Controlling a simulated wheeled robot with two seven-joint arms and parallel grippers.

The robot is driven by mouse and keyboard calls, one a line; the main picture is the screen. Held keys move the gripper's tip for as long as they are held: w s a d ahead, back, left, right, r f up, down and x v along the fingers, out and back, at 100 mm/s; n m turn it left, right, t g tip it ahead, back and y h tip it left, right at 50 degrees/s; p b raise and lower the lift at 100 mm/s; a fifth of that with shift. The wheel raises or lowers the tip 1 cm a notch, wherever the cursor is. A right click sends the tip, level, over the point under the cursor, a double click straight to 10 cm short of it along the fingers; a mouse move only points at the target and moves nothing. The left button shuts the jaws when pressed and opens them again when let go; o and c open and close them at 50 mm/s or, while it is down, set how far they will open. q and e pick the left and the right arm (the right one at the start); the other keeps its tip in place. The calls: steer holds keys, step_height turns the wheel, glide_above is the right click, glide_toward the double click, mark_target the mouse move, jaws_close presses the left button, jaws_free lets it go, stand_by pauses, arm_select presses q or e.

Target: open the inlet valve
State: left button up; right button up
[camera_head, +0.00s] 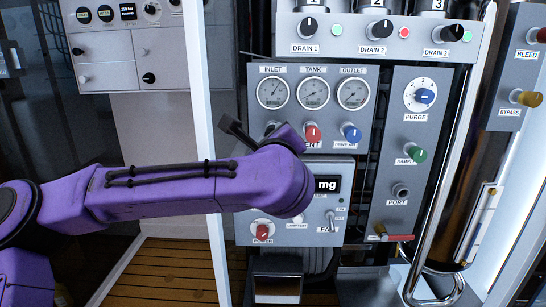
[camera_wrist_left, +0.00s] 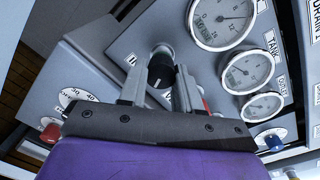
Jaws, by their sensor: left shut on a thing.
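In the head view my purple left arm covers most of the gripper and knob, below the round inlet gauge (camera_head: 273,92). That gauge also shows large in the left wrist view (camera_wrist_left: 222,18). My right gripper is not in view.
Right of my arm are a red knob (camera_head: 313,134) and a blue knob (camera_head: 351,134). The tank gauge (camera_head: 313,93) and outlet gauge (camera_head: 353,93) sit above them. The purge dial (camera_head: 425,96) is on the right panel. A red power knob (camera_head: 263,231) is below my arm.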

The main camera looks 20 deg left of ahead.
arm_select(q)
steer(key=shift+n+h+b, duration=0.4)
steer(key=shift+n+b, duration=3.2)
steer(key=shift+b, duration=0.8)
steer(key=shift+r, duration=0.1)
steer(key=o, duration=1)
steer(key=shift+o, duration=0.2)
steer(key=v, duration=1)
steer(key=shift+s+d+p, duration=0.15)
steer(key=shift+s+p, duration=0.05)
steer(key=shift+p, duration=0.15)
